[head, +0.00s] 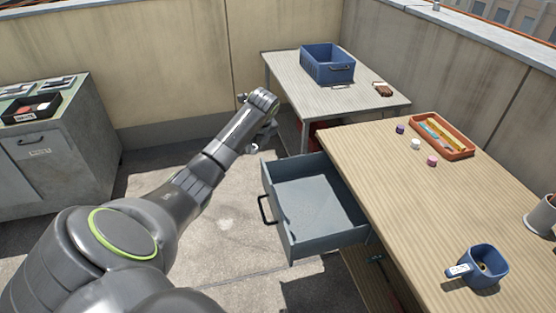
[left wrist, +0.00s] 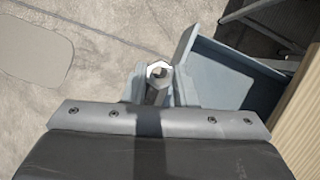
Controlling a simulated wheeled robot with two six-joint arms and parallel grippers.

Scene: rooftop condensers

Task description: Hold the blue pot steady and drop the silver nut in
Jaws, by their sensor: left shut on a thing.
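The blue pot (head: 490,257) stands upright near the front right of the wooden table, with a pale tag at its left side and something small and brownish inside. My left gripper (head: 264,137) is out over the floor beside the open drawer, well left of the pot. In the left wrist view, my left gripper (left wrist: 157,84) is shut on the silver nut (left wrist: 160,70), whose hole shows between the fingertips. The nut is too small to make out in the head view. My right gripper is not in view.
The open grey drawer (head: 309,203) looks empty and juts left from the wooden table (head: 400,185). An orange tray (head: 461,152) and several small pieces lie toward the back. A blue crate (head: 314,71) stands on the far table. A grey cup (head: 541,218) is at the right edge.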

